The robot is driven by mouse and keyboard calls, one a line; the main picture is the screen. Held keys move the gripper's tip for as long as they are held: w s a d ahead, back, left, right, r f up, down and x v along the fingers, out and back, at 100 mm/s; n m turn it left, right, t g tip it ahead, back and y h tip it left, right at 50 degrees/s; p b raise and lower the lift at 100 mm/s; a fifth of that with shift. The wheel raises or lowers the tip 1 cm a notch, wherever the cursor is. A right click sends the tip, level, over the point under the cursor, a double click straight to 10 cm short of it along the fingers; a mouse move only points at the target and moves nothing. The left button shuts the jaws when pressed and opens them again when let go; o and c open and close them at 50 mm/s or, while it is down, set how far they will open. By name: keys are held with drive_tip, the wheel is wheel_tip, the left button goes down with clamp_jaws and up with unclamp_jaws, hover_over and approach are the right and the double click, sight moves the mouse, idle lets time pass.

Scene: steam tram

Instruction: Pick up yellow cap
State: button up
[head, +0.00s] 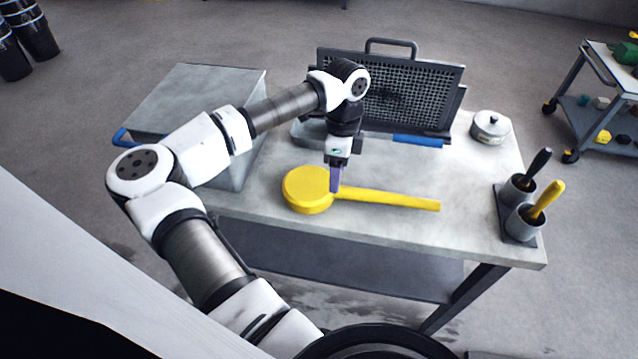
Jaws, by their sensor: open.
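The yellow cap (309,190) is a round yellow piece with a long flat handle (395,199) that points right. It lies on the grey table (460,232), left of the middle. My gripper (336,186) points down over the place where the round part meets the handle. Its fingertips overlap the cap in the picture, and I cannot tell whether they touch it. The gripper is open, though the gap between the fingers is hard to see from this side.
A mesh panel (415,92) with a handle stands behind my gripper. A lidded grey bin (190,95) is at the left. A round tin (490,127) sits back right. Two cups (523,221) with brushes stand at the right edge. A cart (600,125) is beyond.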

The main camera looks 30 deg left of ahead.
sight(362, 196)
drive_tip(key=shift+s+d+f+p, duration=0.15)
drive_tip(key=shift+f+p, duration=0.15)
drive_tip(key=shift+f, duration=0.45)
drive_tip(key=shift+s+d+f+p, duration=0.1)
drive_tip(key=shift+f+p, duration=0.25)
drive_tip(key=shift+f, duration=0.45)
drive_tip(key=shift+s+d+f+p, duration=0.15)
drive_tip(key=shift+f+p, duration=0.15)
drive_tip(key=shift+f, duration=0.45)
drive_tip(key=shift+a, duration=0.1)
clamp_jaws()
